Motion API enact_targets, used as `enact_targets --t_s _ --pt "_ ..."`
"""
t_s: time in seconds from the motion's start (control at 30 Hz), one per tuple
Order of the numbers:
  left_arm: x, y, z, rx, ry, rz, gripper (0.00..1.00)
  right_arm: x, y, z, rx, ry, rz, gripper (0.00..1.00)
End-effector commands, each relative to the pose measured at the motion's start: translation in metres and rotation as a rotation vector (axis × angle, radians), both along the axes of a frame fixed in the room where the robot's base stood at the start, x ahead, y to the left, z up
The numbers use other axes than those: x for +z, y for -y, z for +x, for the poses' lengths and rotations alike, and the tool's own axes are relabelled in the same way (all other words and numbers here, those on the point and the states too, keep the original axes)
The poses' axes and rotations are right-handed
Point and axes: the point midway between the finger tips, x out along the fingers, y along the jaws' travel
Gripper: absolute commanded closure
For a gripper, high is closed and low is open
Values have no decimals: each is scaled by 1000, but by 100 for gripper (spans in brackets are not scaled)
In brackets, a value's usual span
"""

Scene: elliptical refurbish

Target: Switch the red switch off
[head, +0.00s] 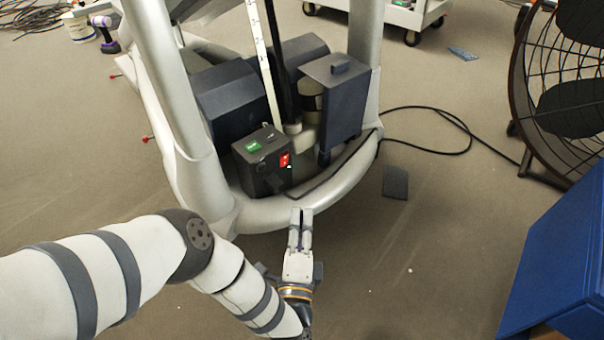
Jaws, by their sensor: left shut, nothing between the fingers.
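The red switch (285,160) is a small red patch on the right-hand face of a dark box (258,172). The box has a green label on top and sits inside the base of the elliptical machine (240,216). Whether the switch is on or off is too small to tell. My left gripper (301,213) is shut and empty. In the picture its fingertips are below and slightly right of the switch, over the front rim of the machine's base, apart from the switch. My right gripper is not in view.
A black cable (455,120) runs from the box along the base and across the floor to the right. A dark flat piece (395,182) lies on the floor. A large round fan (560,90) and a blue box (560,265) stand at the right. Floor in front is clear.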

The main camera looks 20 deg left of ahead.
Motion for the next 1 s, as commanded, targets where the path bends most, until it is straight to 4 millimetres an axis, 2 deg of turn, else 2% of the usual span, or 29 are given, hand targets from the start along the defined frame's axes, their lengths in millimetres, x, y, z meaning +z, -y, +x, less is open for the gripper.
enact_targets --t_s 0.27,0.37,0.73,0.9,1.0 --pt "0 -1 5 -1 -2 -3 100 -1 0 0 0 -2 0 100" --pt "0 -5 19 0 -2 -4 100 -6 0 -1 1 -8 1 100" --pt "6 -26 96 -1 -1 -4 100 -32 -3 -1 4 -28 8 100" --pt "11 -49 110 -1 -3 -5 100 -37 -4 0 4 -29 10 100" --pt "12 -56 114 -3 -3 -4 100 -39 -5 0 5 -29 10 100"
